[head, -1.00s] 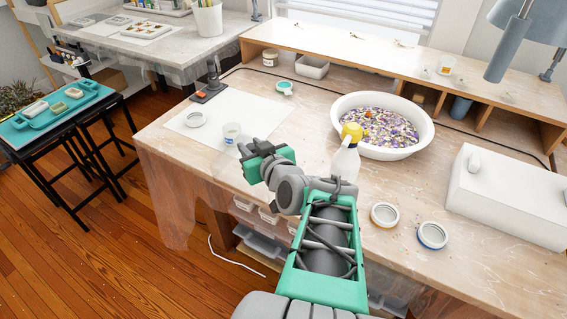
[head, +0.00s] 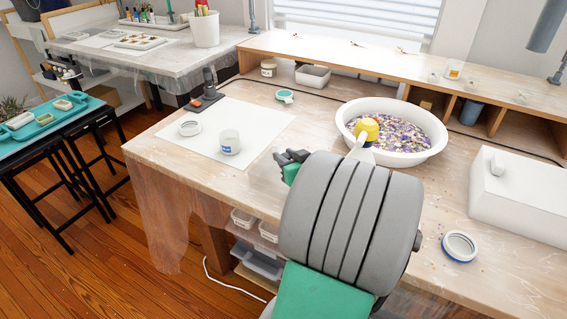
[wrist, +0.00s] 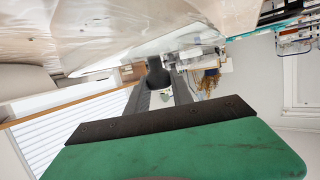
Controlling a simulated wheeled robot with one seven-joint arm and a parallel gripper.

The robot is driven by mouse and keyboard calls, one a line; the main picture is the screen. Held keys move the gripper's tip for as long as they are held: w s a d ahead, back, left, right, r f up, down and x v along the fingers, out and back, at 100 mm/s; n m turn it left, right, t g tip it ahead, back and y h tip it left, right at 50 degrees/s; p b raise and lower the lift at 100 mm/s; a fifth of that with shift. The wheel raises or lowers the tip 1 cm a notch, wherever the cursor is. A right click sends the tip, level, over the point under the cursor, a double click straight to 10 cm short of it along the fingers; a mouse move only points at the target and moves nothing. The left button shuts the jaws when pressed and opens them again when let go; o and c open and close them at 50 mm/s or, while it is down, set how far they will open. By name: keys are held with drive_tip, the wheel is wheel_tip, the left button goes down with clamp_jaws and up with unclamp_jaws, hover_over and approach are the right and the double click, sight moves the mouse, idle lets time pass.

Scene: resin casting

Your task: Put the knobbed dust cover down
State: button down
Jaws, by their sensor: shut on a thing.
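My gripper (head: 290,163) is partly hidden behind my own arm in the head view, over the worktable near the front right of the white mat. In the wrist view its two dark fingers (wrist: 160,78) are shut on a dark rounded knob (wrist: 158,75), which I take for the knob of the dust cover. The cover's wider body cannot be made out in either view. I cannot tell how far it is from the table.
A yellow-topped spray bottle (head: 367,130) stands before a white basin (head: 437,140). A white box (head: 520,205) and a blue-rimmed lid (head: 459,246) are at right. Bare table lies left of the bottle.

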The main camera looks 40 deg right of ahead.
drive_tip(key=shift+f, duration=0.25)
drive_tip(key=c, duration=1.1)
unclamp_jaws()
drive_tip(key=shift+r, duration=0.15)
drive_tip(key=shift+s+r, duration=0.2)
drive_tip(key=shift+s, duration=0.05)
drive_tip(key=p+v, duration=0.1)
drive_tip(key=v, duration=1)
drive_tip(key=shift+s+a, duration=0.1)
drive_tip(key=shift+s, duration=0.15)
